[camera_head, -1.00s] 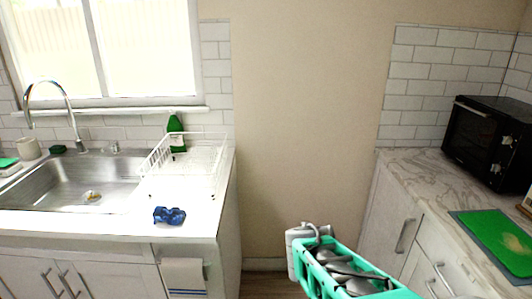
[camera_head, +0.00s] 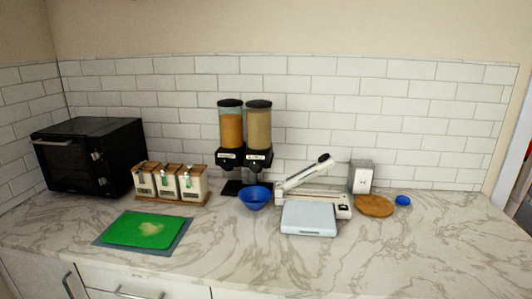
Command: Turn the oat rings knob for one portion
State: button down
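A twin cereal dispenser stands against the tiled wall, with a left canister (camera_head: 231,127) of orange-brown contents and a right canister (camera_head: 257,128) of paler beige contents. Both have black lids and black lower housings with small labels too small to read. I cannot tell which one holds oat rings, and the knobs do not stand out from the dark housings (camera_head: 258,159). A blue bowl (camera_head: 254,197) sits on the counter just in front of the dispenser, below the right side. My gripper is not in view.
Three canisters (camera_head: 170,181) on a wooden tray and a black oven (camera_head: 90,157) stand left. A green board (camera_head: 138,229) lies front left. A grey-white flat device (camera_head: 308,218), a white slicer-like device (camera_head: 325,197), and a round wooden board (camera_head: 374,205) are right. The front counter is largely clear.

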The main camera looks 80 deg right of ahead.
aim_at(254, 165)
jog(key=z, duration=2.55)
jog(key=k, duration=0.5)
jog(key=z, duration=0.95)
jog(key=i, duration=0.85)
jog(key=u, duration=2.8)
